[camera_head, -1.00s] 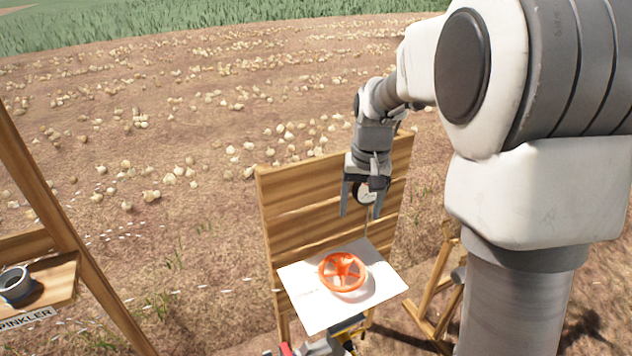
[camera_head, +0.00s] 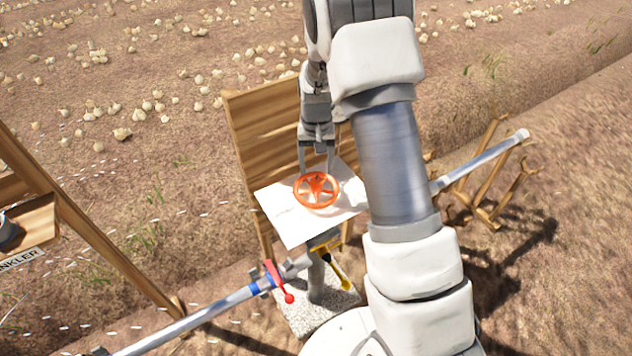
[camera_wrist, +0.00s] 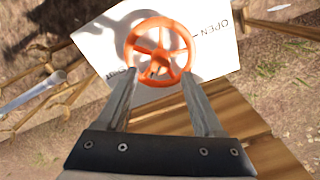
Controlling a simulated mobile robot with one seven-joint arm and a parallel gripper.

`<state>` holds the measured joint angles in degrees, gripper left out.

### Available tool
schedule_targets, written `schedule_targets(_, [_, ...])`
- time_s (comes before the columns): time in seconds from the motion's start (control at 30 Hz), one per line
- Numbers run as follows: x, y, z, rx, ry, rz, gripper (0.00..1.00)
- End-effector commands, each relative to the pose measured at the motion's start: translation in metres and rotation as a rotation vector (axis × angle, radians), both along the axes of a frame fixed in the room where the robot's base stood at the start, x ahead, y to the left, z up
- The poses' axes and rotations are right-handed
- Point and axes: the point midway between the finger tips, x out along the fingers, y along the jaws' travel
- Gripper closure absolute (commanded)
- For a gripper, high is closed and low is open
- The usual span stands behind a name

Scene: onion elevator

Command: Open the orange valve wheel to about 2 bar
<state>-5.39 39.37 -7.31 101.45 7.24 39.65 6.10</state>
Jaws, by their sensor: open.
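The orange valve wheel (camera_head: 316,190) lies roughly flat above a white panel (camera_head: 285,222) in front of an upright wooden board. My gripper (camera_head: 317,172) is open and points down at the far side of the wheel. In the wrist view, the wheel (camera_wrist: 160,50) is ahead of my open gripper (camera_wrist: 158,78), with its near rim around the level of the fingertips. Whether a finger touches the wheel I cannot tell. The panel (camera_wrist: 222,55) carries the word "OPEN". The pressure gauge is hidden in both current views.
The wooden board (camera_head: 262,115) stands just behind the gripper. Below the panel are a red-handled valve (camera_head: 279,281), a yellow handle (camera_head: 340,272) and a grey pipe (camera_head: 190,322). Another pipe (camera_head: 485,158) rests on wooden supports at right. A wooden frame (camera_head: 90,225) stands at left.

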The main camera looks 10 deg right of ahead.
Motion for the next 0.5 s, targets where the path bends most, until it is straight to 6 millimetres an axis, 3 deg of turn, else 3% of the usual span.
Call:
schedule_targets(0.2, [-0.001, 0.0, -0.043, 0.0, 0.003, -0.001, 0.31])
schedule_targets(0.5, [0.0, 0.0, -0.069, 0.0, 0.0, 0.0, 0.31])
